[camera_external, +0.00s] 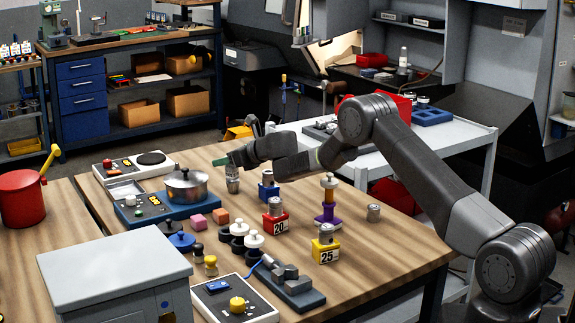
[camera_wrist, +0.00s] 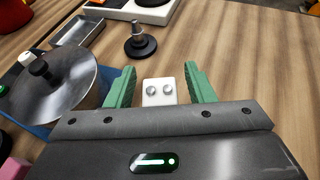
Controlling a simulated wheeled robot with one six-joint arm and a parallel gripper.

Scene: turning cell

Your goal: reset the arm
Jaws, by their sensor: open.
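My arm reaches in from the right in the external view, with my gripper (camera_external: 224,161) over the wooden table beside the pot's lid. In the wrist view my gripper (camera_wrist: 160,78) has its two green fingers spread wide apart. A small white block with two round metal spots (camera_wrist: 159,92) shows between them; I cannot tell whether it is part of my gripper. A metal cylinder (camera_external: 232,184) stands just under the fingers in the external view. A dark round base with a metal post (camera_wrist: 139,46) stands beyond the fingers in the wrist view.
A steel pot (camera_external: 186,189) on a blue unit stands left of my gripper; its lid (camera_wrist: 58,80) is close in the wrist view. Numbered red (camera_external: 275,222) and yellow (camera_external: 326,250) blocks with weights and a purple stand (camera_external: 328,211) lie under my arm.

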